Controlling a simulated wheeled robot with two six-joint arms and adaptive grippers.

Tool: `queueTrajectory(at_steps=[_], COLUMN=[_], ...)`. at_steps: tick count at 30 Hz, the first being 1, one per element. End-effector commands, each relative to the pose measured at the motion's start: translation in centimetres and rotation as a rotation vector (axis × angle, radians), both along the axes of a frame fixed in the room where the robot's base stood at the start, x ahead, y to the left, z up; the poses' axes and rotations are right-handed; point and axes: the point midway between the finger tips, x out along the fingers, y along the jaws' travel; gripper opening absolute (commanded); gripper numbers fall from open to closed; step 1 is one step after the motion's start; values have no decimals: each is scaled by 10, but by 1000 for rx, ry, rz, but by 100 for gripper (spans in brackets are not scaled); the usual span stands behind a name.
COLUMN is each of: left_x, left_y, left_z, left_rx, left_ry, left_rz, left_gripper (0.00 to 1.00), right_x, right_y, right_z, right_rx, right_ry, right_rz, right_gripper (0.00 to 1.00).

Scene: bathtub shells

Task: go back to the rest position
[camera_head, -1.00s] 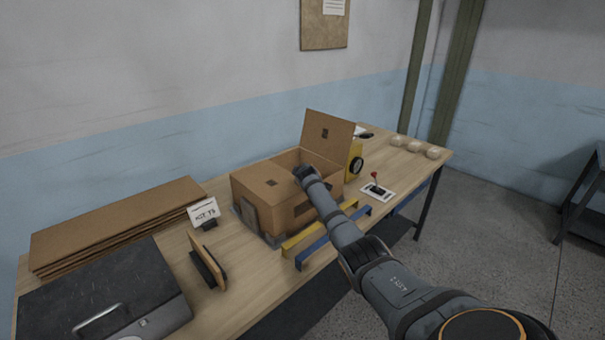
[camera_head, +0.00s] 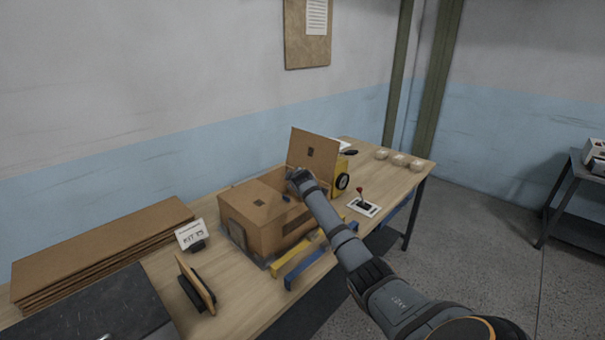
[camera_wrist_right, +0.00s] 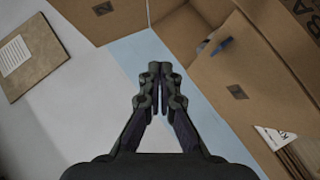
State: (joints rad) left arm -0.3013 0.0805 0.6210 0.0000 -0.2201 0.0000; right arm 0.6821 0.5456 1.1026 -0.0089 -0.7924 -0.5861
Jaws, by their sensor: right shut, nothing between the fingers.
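My right arm reaches in from the lower right in the head view. Its wrist end is over the open carton (camera_head: 262,235), by the raised flap (camera_head: 314,152), and hides the fingers there. In the right wrist view my right gripper (camera_wrist_right: 158,72) is shut, fingertips together, with nothing between them. The carton's brown cardboard (camera_wrist_right: 215,85) shows ahead and to the right of the fingers, apart from them in the picture. A small blue piece (camera_wrist_right: 222,46) shows at the carton's flap edge. My left gripper is in neither view.
Yellow and blue brackets (camera_head: 307,268) lie before the carton. A yellow device (camera_head: 341,184) and a red-knobbed switch plate (camera_head: 362,205) stand to its right. Flat cardboard sheets (camera_head: 100,245), a kit card (camera_head: 190,234) and an upright brown block (camera_head: 196,283) are left.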

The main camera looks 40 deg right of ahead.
Motion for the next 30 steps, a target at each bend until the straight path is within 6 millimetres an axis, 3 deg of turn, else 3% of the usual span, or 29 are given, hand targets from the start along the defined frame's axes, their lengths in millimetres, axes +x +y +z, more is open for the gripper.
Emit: queueTrajectory(at_steps=[9,23,26,29,30], left_x=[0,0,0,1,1], left_y=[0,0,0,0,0], left_z=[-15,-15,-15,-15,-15], left_rx=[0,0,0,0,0], left_ry=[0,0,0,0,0], left_rz=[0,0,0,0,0], left_gripper=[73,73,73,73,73], right_x=[-34,-37,-40,-56,-67], right_y=[-3,-1,18,63,87], right_z=[31,33,14,-33,-55], right_rx=[-1,3,24,83,116], right_ry=[1,4,26,77,103], right_rz=[0,1,15,42,52], right_gripper=[0,0,0,0,0])
